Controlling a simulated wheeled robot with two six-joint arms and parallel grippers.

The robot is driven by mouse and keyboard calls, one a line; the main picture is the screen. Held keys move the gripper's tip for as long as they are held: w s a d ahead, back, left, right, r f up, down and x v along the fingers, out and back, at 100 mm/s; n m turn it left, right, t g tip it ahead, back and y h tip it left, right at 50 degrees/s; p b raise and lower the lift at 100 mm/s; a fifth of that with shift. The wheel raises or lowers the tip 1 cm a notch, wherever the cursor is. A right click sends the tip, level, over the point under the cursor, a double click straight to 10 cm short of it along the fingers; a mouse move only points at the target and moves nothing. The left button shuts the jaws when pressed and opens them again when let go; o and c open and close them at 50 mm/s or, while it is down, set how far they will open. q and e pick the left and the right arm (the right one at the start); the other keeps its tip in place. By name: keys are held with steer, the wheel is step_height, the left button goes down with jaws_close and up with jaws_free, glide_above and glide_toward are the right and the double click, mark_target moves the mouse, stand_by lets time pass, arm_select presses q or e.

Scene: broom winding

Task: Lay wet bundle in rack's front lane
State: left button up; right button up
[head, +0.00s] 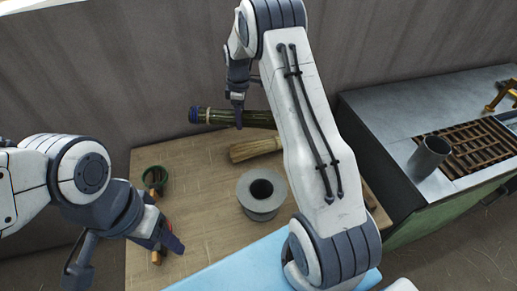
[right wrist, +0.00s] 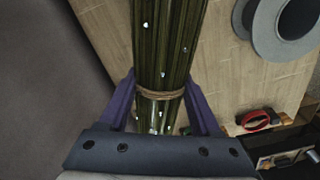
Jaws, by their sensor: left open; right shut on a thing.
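The wet bundle is dark green stalks with shiny drops and a twine tie. In the head view the bundle (head: 211,116) is roughly level above the table's far edge, with a blue band at its left end. My right gripper (head: 238,107) is shut on it; in the right wrist view the fingers (right wrist: 162,103) sit either side of the bundle (right wrist: 167,45) near the tie. My left gripper (head: 170,243) is open, low over the table's front left, near a small brown handle (head: 157,257).
A pale straw bundle (head: 256,147) lies on the wooden table (head: 200,215) under the held one. A grey spool (head: 261,195) and a green pot (head: 154,178) stand there. A metal bench (head: 390,115) at right bears a grey cup (head: 430,155) and brown grate (head: 470,150).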

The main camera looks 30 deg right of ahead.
steer(key=shift+s+f, duration=0.1)
steer(key=shift+f, duration=0.5)
step_height(320, 180, down, 4)
steer(key=shift+a+b, duration=0.15)
steer(key=shift+b, duration=0.7)
steer(key=p, duration=0.3)
glide_above(220, 171)
step_height(220, 171, down, 7)
steer(key=shift+f, duration=0.1)
step_height(220, 171, down, 3)
steer(key=shift+f+p, duration=0.15)
steer(key=shift+p, duration=0.55)
steer(key=shift+f, duration=0.35)
